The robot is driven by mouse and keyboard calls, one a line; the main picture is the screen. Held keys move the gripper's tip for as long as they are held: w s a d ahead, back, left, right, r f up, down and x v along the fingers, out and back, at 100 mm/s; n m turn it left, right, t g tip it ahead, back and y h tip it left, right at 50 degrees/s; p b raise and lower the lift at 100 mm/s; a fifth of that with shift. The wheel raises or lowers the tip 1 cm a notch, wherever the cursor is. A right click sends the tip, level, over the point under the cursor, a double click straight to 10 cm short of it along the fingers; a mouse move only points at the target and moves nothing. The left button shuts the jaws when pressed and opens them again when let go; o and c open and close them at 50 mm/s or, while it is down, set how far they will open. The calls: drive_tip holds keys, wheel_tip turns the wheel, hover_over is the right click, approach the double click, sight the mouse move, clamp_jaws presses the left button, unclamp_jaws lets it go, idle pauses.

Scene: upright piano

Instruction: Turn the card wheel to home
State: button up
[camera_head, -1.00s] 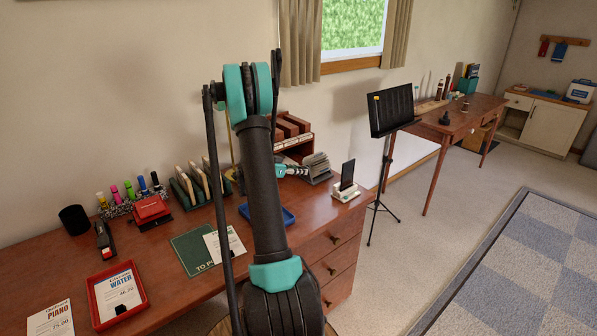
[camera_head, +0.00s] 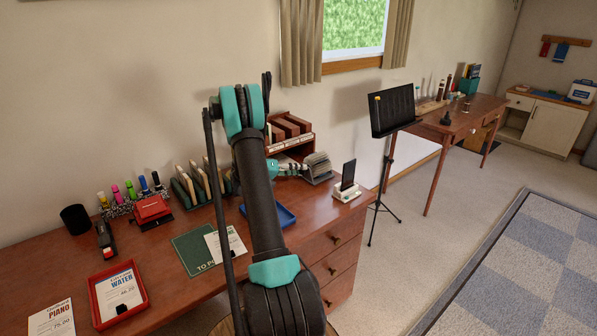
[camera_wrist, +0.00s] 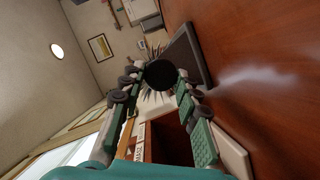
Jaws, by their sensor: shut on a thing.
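The card wheel (camera_head: 319,166), a grey fan of cards on a low dark base, stands toward the back right of the desk. My gripper (camera_head: 296,169) reaches it from its left side, partly behind my arm. In the wrist view my gripper (camera_wrist: 160,80) is shut on the round black knob (camera_wrist: 160,73) of the card wheel, with one finger on each side. The card edges (camera_wrist: 154,97) fan out behind the knob and are partly hidden by it. I cannot read which card is at the front.
A wooden shelf box (camera_head: 291,130) stands behind the card wheel, and a phone on a white dock (camera_head: 347,184) is to its right. A blue tray (camera_head: 285,216) lies in front. Upright cards in a rack (camera_head: 195,187) stand to the left.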

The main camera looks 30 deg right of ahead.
drive_tip(key=shift+w+f+n+g+h, duration=0.1)
drive_tip(key=shift+n+g+h, duration=0.25)
drive_tip(key=shift+n, duration=0.65)
drive_tip(key=o, duration=1.1)
drive_tip(key=shift+o, duration=0.2)
wheel_tip(320, 180, up, 10)
